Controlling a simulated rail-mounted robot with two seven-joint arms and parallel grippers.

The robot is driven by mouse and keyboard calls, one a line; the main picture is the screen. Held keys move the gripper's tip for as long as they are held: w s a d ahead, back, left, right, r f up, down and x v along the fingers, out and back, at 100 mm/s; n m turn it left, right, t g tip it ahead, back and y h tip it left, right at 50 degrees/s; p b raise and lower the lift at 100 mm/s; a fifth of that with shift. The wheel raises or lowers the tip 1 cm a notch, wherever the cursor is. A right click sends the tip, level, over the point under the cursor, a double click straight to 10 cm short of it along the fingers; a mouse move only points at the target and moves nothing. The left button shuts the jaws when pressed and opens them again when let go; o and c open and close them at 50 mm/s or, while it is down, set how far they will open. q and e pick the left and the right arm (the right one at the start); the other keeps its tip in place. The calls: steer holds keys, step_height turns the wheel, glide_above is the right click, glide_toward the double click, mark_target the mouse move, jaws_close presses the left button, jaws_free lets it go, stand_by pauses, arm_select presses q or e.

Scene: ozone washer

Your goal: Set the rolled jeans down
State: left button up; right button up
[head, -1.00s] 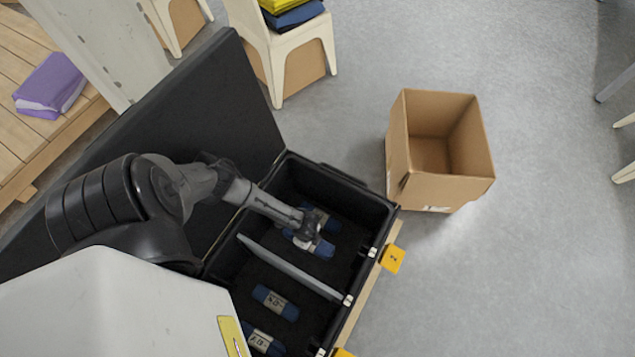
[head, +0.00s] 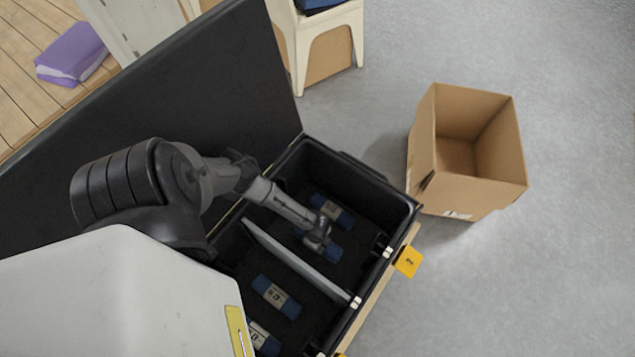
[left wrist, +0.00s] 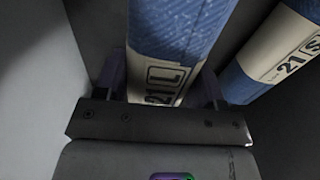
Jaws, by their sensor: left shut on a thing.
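My left gripper (head: 318,238) reaches into the far compartment of an open black case (head: 403,203). It is shut on rolled blue jeans (head: 333,253) with a pale paper band. In the left wrist view the held jeans (left wrist: 175,30) lie between the two fingers, and the band reads 21 L. A second roll (head: 332,210) lies beside it in the same compartment. Its band reads 21 S in the left wrist view (left wrist: 285,55). I cannot tell whether the held roll touches the case floor. My right gripper is not in view.
A grey divider (head: 295,262) splits the case. The near compartment holds rolled jeans (head: 277,297) and another roll (head: 263,338). The case's raised lid (head: 200,90) stands behind my arm. An open cardboard box (head: 470,150) is on the floor to the right. A yellow tag (head: 408,261) sits at the case's edge.

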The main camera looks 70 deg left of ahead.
arm_select(q)
step_height(320, 180, down, 4)
steer(key=shift+w+r+b, duration=0.1)
steer(key=shift+r+b, duration=0.05)
steer(key=shift+b, duration=1.1)
steer(key=shift+r, duration=0.1)
steer(key=o, duration=1.2)
steer(key=shift+c, duration=0.2)
step_height(320, 180, up, 11)
steer(key=p, duration=1.1)
steer(key=shift+r, duration=0.1)
steer(key=shift+r+p, duration=0.4)
steer(key=shift+p, duration=0.2)
